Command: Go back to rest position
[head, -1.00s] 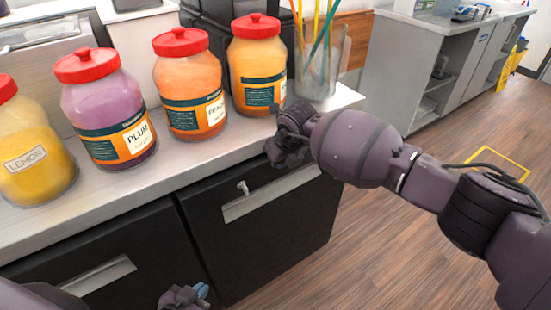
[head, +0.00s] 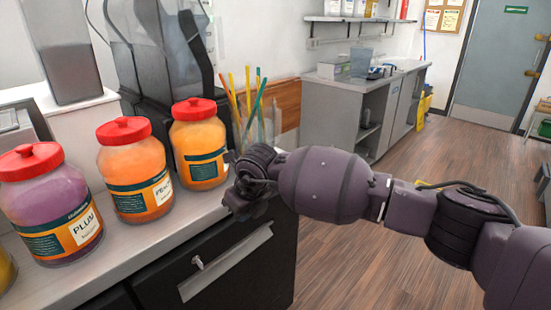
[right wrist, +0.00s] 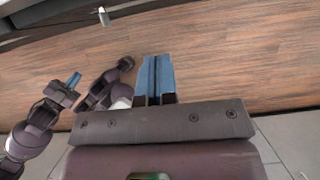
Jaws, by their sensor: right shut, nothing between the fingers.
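My right gripper (right wrist: 156,62) shows in the right wrist view with its two blue fingers together and nothing between them. They are over the wood floor, near the dark counter front. In the head view my right arm reaches in from the right, with its wrist by the counter's front edge; its fingers cannot be made out there. My left gripper (right wrist: 73,80) shows in the right wrist view as a small blue tip on a purple arm, apart from the right one. Its opening cannot be judged. It is outside the head view.
Plum (head: 50,208), peach (head: 135,172) and orange (head: 199,146) jars with red lids stand on the counter (head: 150,245). A clear holder with coloured straws (head: 248,108) stands behind my right wrist. A keyed cabinet front is below. Open wood floor (head: 365,255) lies right.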

